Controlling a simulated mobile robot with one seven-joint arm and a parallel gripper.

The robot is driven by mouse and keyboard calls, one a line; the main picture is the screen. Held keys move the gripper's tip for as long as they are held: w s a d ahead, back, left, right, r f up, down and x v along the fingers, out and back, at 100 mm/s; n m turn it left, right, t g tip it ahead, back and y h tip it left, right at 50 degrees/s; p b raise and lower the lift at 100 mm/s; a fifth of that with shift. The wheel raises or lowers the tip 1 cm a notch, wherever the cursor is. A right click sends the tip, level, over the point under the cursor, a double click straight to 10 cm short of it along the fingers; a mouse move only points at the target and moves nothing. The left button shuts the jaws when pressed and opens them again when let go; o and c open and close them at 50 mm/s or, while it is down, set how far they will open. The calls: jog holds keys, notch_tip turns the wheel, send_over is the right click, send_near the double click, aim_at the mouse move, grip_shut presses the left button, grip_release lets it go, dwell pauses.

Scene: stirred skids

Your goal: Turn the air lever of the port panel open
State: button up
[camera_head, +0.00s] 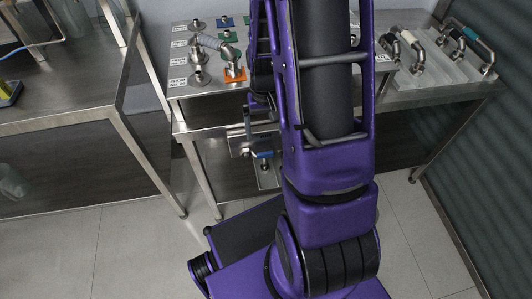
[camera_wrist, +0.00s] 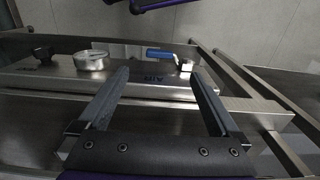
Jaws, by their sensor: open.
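The port panel (camera_wrist: 130,76) is a metal strip marked AIR across the wrist view. Its air lever (camera_wrist: 160,53) has a blue handle pointing left from a metal fitting at the panel's right part. In the head view the blue lever (camera_head: 263,154) shows low at the front of the panel (camera_head: 240,143), beside my arm. My gripper (camera_wrist: 161,74) is open and empty. Its two fingers reach over the panel, on either side of the AIR marking, with the lever just beyond the fingertips. I cannot tell whether a finger touches the panel. In the head view my arm hides part of the panel.
A round gauge (camera_wrist: 90,60) and a black knob (camera_wrist: 43,53) sit left of the lever. Above the panel, a metal table (camera_head: 208,92) holds several fittings. A plate with handles (camera_head: 438,62) lies at right. Another steel table (camera_head: 70,110) stands left; tiled floor is open below.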

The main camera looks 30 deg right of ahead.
aim_at(267, 154)
notch_tip(267, 154, down, 11)
jog(key=shift+f+b, duration=0.2)
jog(key=shift+b, duration=0.85)
jog(key=shift+d, duration=0.2)
grip_shut()
